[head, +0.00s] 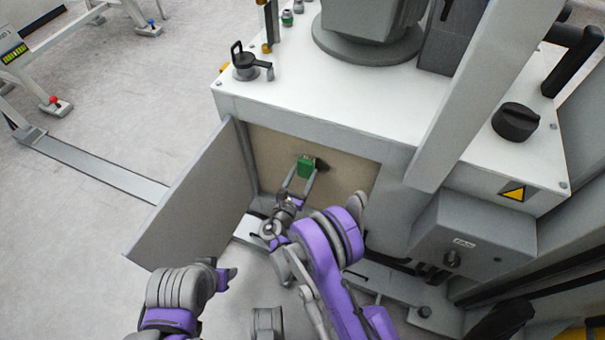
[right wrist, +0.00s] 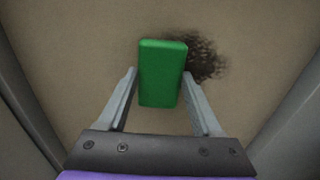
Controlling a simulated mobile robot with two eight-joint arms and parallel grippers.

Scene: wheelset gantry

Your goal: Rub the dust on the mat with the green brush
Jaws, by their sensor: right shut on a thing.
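The green brush (head: 306,167) is in my right gripper (head: 299,182), inside the open cabinet in the head view. In the right wrist view the brush (right wrist: 162,72) stands between the two fingers of my right gripper (right wrist: 163,98), which is shut on it. The tan mat (head: 345,185) lines the cabinet; it fills the right wrist view (right wrist: 75,65). The dark dust (right wrist: 207,58) lies on the mat just right of the brush, partly hidden by it. The dust (head: 321,166) also shows in the head view. My left arm is at the lower left, and its fingers cannot be made out clearly.
The cabinet's grey door (head: 195,205) stands open on the left. The cabinet's side walls close in on both sides in the right wrist view. The white machine top (head: 300,90) lies above the opening, with a black knob (head: 516,121) at its right. Open floor lies left.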

